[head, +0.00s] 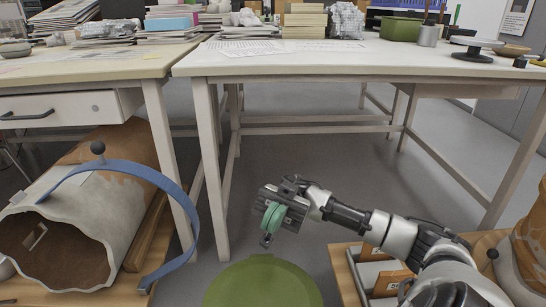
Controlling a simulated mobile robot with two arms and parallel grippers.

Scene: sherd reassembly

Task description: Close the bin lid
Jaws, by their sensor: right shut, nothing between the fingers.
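An olive-green round shape, seemingly the bin with its lid (263,284), shows at the bottom middle and is cut off by the lower edge. Its face looks plain and unbroken, with a slightly lighter rim. I cannot tell whether the lid is fully down. My right gripper (267,239) is shut and empty. It appears just above the far rim of the green shape in the picture, and I cannot tell whether they touch. My left gripper is not in view.
A pale worktable (350,62) stands behind, with open floor beneath. A drawer table (60,105) stands left. A large broken clay vessel (75,235) and a curved blue strip (172,188) are at lower left.

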